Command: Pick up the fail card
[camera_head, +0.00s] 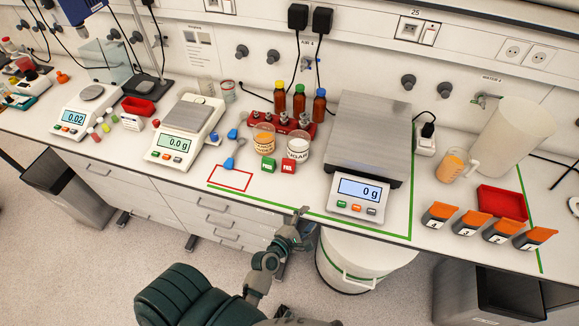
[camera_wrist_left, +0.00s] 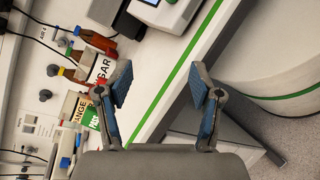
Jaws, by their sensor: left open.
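The red card (camera_head: 288,167), whose lettering is too small to read surely, stands on the bench in front of the sugar beaker (camera_head: 298,147). A green card (camera_head: 268,165) stands just left of it; in the left wrist view the green card (camera_wrist_left: 91,116) reads PASS. The red card is not clearly seen in the wrist view, where my left finger covers part of that area. My left gripper (camera_head: 302,213) is at the bench's front edge, below and apart from the cards. In the wrist view the left gripper (camera_wrist_left: 160,82) is open and empty. My right gripper is not in view.
An orange beaker (camera_head: 263,138) stands behind the green card. A large scale (camera_head: 358,190) is to the right. A blue-handled tool (camera_head: 229,162) lies left of the cards, near a red outlined rectangle (camera_head: 231,179). The bench strip before the cards is clear up to the green line.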

